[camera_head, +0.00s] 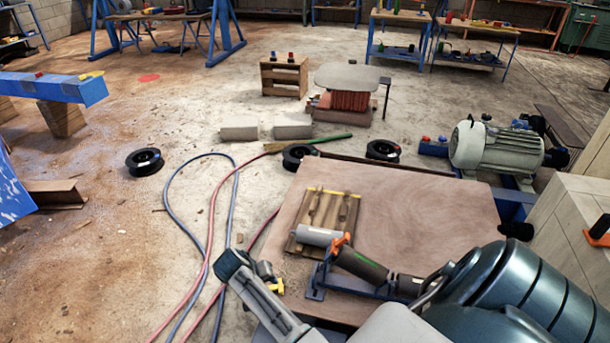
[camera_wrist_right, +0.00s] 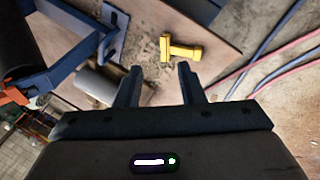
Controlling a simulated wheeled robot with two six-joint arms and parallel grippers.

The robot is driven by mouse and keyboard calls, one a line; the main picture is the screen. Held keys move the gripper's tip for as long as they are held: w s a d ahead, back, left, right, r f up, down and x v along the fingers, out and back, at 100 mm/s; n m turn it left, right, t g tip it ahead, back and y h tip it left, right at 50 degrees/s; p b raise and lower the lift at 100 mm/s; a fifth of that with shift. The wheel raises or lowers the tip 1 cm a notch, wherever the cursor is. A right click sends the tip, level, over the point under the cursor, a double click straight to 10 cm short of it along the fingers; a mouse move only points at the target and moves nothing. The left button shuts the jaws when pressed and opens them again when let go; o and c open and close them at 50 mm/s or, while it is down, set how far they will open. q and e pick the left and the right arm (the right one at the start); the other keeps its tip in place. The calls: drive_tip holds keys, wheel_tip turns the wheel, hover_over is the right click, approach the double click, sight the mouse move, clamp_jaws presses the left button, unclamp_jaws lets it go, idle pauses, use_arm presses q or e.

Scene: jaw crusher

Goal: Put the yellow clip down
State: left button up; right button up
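The yellow clip (camera_head: 277,287) lies at the near left edge of the brown wooden board (camera_head: 420,205), partly hidden by my right arm. In the right wrist view the clip (camera_wrist_right: 182,48) lies on the board beside a dark patch of grit, just beyond the fingertips. My right gripper (camera_wrist_right: 157,68) is open, with nothing between its two dark fingers. In the head view my right gripper (camera_head: 248,268) is at the board's near left corner, beside the clip. My left gripper is not in view.
A slatted wooden piece (camera_head: 325,215), a grey cylinder (camera_head: 318,236) and a blue frame (camera_head: 316,283) with a dark cylinder (camera_head: 362,263) crowd the board's left side. Red and blue hoses (camera_head: 168,200) run along the floor at left. The board's upper right is clear.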

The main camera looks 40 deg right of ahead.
drive_tip(key=s+a+r+n+t+y, duration=0.1)
drive_tip(key=s+r+n+t+y, duration=0.15)
drive_tip(key=s, duration=1.25)
drive_tip(key=s+a+r+n+t+y, duration=0.3)
drive_tip(key=s+a+r+n, duration=0.1)
drive_tip(key=s+r, duration=0.6)
drive_tip(key=shift+s+a+r, duration=0.15)
drive_tip(key=shift+a+r, duration=0.05)
drive_tip(key=shift+a, duration=0.05)
drive_tip(key=shift+s+d, duration=0.1)
